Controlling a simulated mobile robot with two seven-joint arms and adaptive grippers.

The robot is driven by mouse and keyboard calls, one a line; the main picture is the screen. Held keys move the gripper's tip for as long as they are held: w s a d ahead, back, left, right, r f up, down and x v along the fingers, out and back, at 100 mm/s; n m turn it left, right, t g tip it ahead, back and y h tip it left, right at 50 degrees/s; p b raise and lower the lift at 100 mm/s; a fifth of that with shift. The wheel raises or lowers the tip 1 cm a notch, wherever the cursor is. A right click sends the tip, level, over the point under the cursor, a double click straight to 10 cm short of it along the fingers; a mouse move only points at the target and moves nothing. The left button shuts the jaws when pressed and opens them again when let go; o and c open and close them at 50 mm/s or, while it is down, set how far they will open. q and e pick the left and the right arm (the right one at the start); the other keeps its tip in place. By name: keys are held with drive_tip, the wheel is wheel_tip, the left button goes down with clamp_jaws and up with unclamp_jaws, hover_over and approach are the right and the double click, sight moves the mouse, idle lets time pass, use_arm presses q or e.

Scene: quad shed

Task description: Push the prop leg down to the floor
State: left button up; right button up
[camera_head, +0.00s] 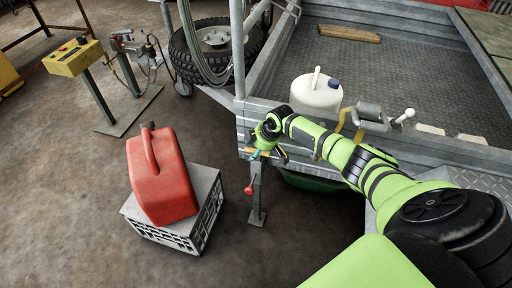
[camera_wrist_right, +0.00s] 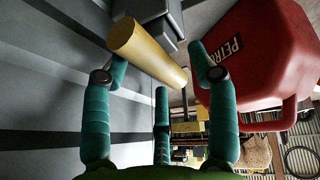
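The prop leg (camera_head: 257,188) is a grey post with a flat foot at the trailer's front corner. It hangs upright; whether its foot touches the floor is hard to tell. A red knob (camera_head: 249,190) sits on its side. My right gripper (camera_head: 262,154) is at the top of the leg, partly hidden by its own wrist. In the right wrist view its teal fingers (camera_wrist_right: 160,78) are spread, with a yellow handle (camera_wrist_right: 147,52) lying slantwise at the fingertips. The handle also shows in the head view (camera_head: 254,151). No firm grip shows. My left gripper is out of view.
A red petrol can (camera_head: 162,180) stands on a grey crate (camera_head: 208,212) left of the leg; it looms close in the right wrist view (camera_wrist_right: 262,55). The trailer (camera_head: 440,38) carries a white jug (camera_head: 316,96). A yellow box stand (camera_head: 73,57) is farther left. Floor left of the crate is clear.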

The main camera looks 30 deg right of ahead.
drive_tip(key=shift+r, duration=0.2)
drive_tip(key=v, duration=1.1)
drive_tip(key=shift+s+r, duration=0.2)
drive_tip(key=shift+r, duration=0.1)
